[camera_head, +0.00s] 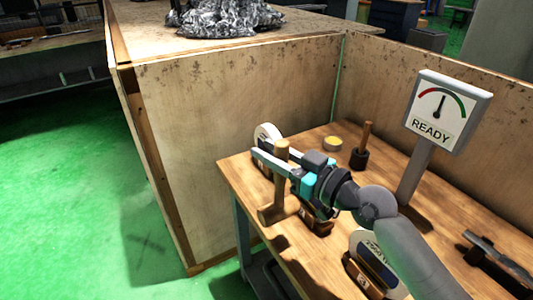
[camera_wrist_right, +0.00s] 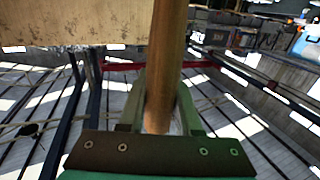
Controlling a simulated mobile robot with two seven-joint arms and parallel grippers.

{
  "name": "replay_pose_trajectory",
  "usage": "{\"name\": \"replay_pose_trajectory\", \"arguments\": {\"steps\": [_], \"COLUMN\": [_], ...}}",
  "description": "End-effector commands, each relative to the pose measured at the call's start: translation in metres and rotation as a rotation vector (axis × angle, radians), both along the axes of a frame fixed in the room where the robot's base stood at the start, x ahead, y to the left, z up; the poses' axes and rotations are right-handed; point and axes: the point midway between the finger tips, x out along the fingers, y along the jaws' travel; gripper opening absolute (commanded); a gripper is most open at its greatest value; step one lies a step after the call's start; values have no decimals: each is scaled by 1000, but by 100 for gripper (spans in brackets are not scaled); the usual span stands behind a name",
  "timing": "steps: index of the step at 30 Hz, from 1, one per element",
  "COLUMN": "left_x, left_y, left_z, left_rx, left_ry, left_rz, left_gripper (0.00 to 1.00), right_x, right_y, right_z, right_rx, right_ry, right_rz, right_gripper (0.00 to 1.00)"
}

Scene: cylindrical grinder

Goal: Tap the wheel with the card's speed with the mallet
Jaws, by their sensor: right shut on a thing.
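My right gripper (camera_head: 272,160) is shut on the mallet's wooden handle (camera_head: 282,156). The mallet hangs upright with its wooden head (camera_head: 278,211) below the fingers, near the table's front left edge. The handle also fills the middle of the right wrist view (camera_wrist_right: 164,62). A pale wheel (camera_head: 268,131) stands behind the fingers at the table's far left, partly covered. Another wheel (camera_head: 372,262) with a printed label, too small to read surely, stands in a wooden block (camera_head: 362,281) at the front. A wooden block (camera_head: 318,226) shows under my gripper; what it holds is hidden. I cannot identify the card.
A grey sign reading READY (camera_head: 436,113) stands on a post at the right. A round yellow-topped tin (camera_head: 332,144) and a dark brush-like tool (camera_head: 361,155) stand at the back. Dark metal parts (camera_head: 490,254) lie at the right. Wooden panels (camera_head: 235,120) wall the table's back.

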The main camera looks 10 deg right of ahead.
Motion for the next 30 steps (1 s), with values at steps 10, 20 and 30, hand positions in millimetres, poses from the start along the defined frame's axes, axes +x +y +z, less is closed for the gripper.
{"name": "replay_pose_trajectory", "arguments": {"steps": [10,20,30], "left_x": [7,7,6], "left_y": [-1,-3,-4], "left_z": [-29,-38,-38], "left_rx": [-3,-5,-6], "left_ry": [-12,-12,-11], "left_rz": [1,2,1], "left_gripper": [50,50,50], "right_x": [13,17,17], "right_y": [-35,-49,-50], "right_z": [-2,1,1], "right_rx": [0,1,1], "right_ry": [-5,-5,-4], "right_rz": [-4,-2,-2], "right_gripper": [0,0,0]}}
